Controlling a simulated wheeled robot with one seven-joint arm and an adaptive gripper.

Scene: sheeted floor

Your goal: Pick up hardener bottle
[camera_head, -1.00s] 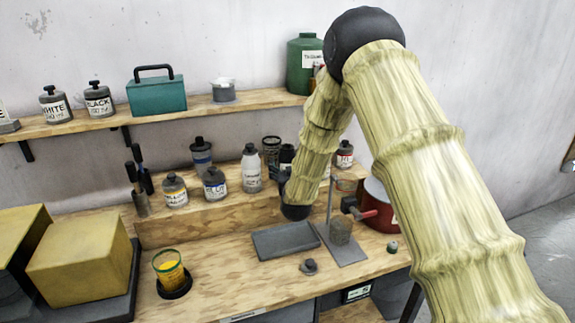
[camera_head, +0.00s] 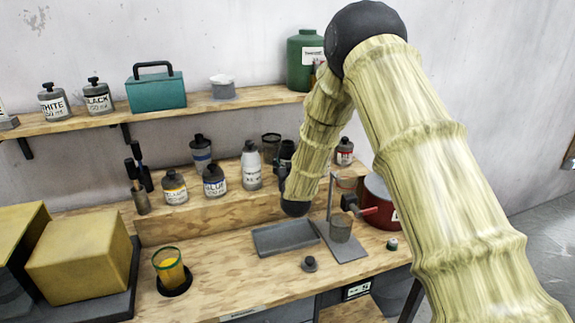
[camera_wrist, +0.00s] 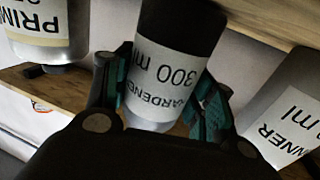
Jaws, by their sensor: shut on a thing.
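The hardener bottle (camera_wrist: 165,80) has a dark upper part, a pale lower part and a white label reading "300 ml". It sits between the two teal-padded fingers of my gripper (camera_wrist: 160,102) in the wrist view, and the fingers are shut on it. Whether the bottle's base touches the shelf is hidden.
A primer bottle (camera_wrist: 38,30) and a thinner bottle (camera_wrist: 285,110) stand close on either side in the wrist view. A grey tray (camera_head: 285,238) and a cup stand (camera_head: 341,240) are in front.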

